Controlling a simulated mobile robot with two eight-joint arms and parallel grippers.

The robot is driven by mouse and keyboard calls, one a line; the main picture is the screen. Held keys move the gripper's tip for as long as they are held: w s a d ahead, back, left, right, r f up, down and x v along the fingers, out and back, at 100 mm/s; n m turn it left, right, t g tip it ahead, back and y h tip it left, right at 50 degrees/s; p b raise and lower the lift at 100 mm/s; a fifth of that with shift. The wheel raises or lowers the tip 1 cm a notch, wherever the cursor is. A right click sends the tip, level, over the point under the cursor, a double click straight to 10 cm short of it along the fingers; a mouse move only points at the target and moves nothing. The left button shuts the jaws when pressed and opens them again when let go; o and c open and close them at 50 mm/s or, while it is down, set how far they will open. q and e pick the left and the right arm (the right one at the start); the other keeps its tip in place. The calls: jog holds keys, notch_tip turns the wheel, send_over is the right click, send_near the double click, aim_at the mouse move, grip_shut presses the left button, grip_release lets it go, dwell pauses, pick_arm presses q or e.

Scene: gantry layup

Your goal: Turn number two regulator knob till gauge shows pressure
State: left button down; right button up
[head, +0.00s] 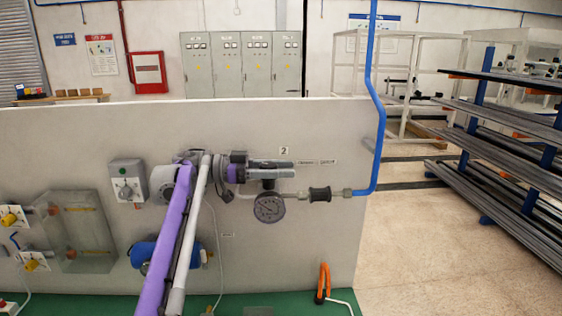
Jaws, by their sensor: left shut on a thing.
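My left gripper (288,169) is at the panel, just below the number 2 label (284,150), with its fingers pointing right. It is shut on the number two regulator knob, which the fingers mostly hide. The dark regulator body (268,184) shows just beneath the fingers. The round pressure gauge (269,207) hangs below it with a dark face; its needle is too small to read. My right gripper is not in view.
The grey panel (330,240) stands upright over a green surface (250,303). A pipe with a black fitting (320,194) runs right to a blue pipe (374,150). A grey switch box (127,182) and a blue cylinder (150,254) are left.

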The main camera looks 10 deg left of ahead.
pick_arm(q)
jog(key=shift+r+m+g, duration=0.2)
jog(key=shift+m+g, duration=0.1)
jog(key=shift+g, duration=0.1)
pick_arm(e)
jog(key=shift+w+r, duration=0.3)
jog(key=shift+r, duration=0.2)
pick_arm(q)
jog(key=shift+s, duration=0.1)
jog(key=shift+c, duration=1.4)
grip_release()
jog(key=shift+f, duration=0.1)
